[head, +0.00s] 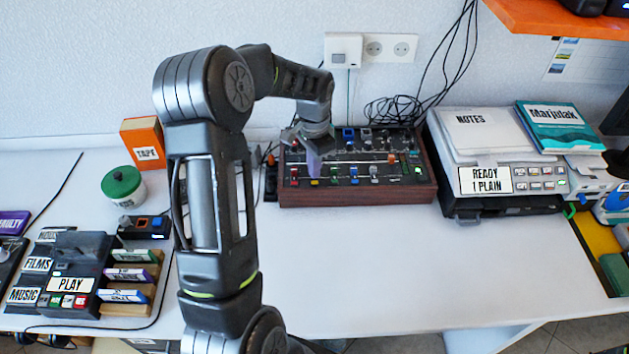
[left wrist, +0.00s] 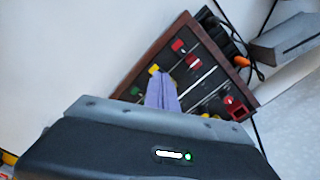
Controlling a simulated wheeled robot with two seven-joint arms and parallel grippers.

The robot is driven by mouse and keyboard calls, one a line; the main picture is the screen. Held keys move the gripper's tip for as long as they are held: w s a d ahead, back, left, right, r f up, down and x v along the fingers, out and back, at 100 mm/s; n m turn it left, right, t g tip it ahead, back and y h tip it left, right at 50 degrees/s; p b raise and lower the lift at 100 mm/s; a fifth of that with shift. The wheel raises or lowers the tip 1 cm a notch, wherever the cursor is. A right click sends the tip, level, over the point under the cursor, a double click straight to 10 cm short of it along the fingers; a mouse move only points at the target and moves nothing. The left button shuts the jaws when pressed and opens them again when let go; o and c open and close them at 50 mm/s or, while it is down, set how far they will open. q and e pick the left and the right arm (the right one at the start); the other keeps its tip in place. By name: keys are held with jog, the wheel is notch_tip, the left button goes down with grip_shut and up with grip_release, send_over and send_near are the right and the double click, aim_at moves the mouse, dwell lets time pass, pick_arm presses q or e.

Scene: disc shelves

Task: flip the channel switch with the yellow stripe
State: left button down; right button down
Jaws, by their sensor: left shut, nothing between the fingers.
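The channel switches sit on a dark mixer panel with a reddish wooden frame (head: 360,198), at the back middle of the table. A yellow-marked control (head: 314,182) is in the front row near the panel's left end, between a red one and a green one. It also shows in the left wrist view as a yellow cap (left wrist: 154,69). My left gripper (head: 314,170) is shut and empty, its pale purple fingers pointing down over this control. In the left wrist view the fingertips (left wrist: 160,76) overlap the yellow cap's edge; I cannot tell whether they touch. My right gripper is out of view.
A printer with papers (head: 505,180) stands close to the panel's right. An orange tape box (head: 143,143) and a green-lidded jar (head: 123,187) are to the left. Black cables (head: 395,108) lie behind. The white table (head: 400,265) in front is clear.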

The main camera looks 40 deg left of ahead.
pick_arm(q)
jog(key=shift+f, duration=0.15)
jog(key=shift+r+p, duration=0.6)
jog(key=shift+r, duration=0.2)
jog(key=shift+r+p, duration=1.75)
jog(key=shift+r, duration=1)
